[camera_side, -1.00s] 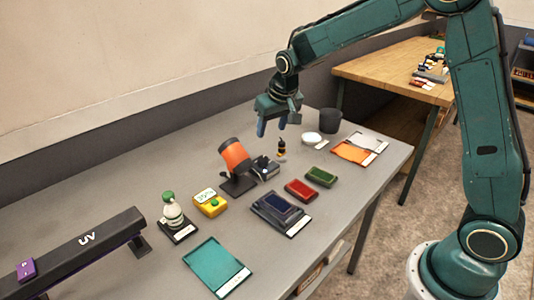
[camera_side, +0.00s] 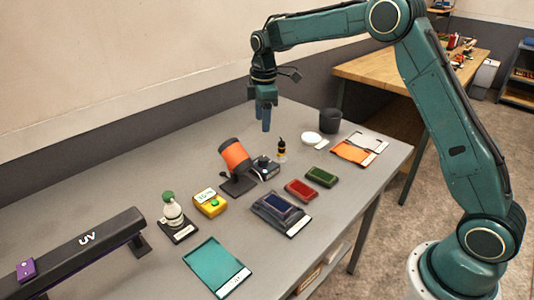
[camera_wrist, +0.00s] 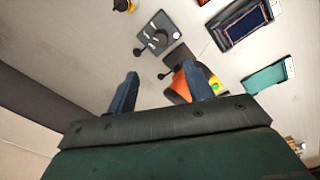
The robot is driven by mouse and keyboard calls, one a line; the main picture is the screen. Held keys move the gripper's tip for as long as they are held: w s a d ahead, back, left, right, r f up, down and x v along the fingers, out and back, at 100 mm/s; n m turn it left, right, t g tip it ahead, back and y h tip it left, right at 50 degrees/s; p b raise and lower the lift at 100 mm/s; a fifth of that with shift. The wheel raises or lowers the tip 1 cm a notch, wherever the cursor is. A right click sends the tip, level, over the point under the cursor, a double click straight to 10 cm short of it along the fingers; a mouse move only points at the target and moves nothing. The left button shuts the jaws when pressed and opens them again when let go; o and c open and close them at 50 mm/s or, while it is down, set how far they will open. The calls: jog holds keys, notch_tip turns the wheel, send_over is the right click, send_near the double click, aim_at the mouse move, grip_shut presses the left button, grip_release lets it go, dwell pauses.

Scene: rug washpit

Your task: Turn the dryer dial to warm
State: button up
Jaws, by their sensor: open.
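The dryer is an orange and black drum (camera_side: 235,156) tilted on a dark stand near the middle of the grey table. In the wrist view, its orange body (camera_wrist: 181,84) is partly hidden behind my right finger. Beside it is a dark box with a dial (camera_side: 264,166). In the wrist view this box (camera_wrist: 158,38) shows a round face with pale marks and a light pointer; the setting is too small to read. My gripper (camera_side: 262,118) is open and empty, pointing down above the table behind the dryer, touching nothing. It also shows in the wrist view (camera_wrist: 165,88).
A small dark bottle (camera_side: 282,149) stands behind the dial box.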

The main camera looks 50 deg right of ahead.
aim_at(263, 158)
jog(key=shift+w+d+r+n+g, duration=0.1)
jog(key=shift+n+g, duration=0.05)
jog(key=shift+n, duration=0.5)
jog(key=shift+w+d+n+g, duration=0.1)
jog(key=shift+n+g, duration=0.05)
jog(key=shift+n, duration=0.5)
notch_tip(263, 158, down, 14)
jog(key=shift+r, duration=0.1)
jog(key=c, duration=1)
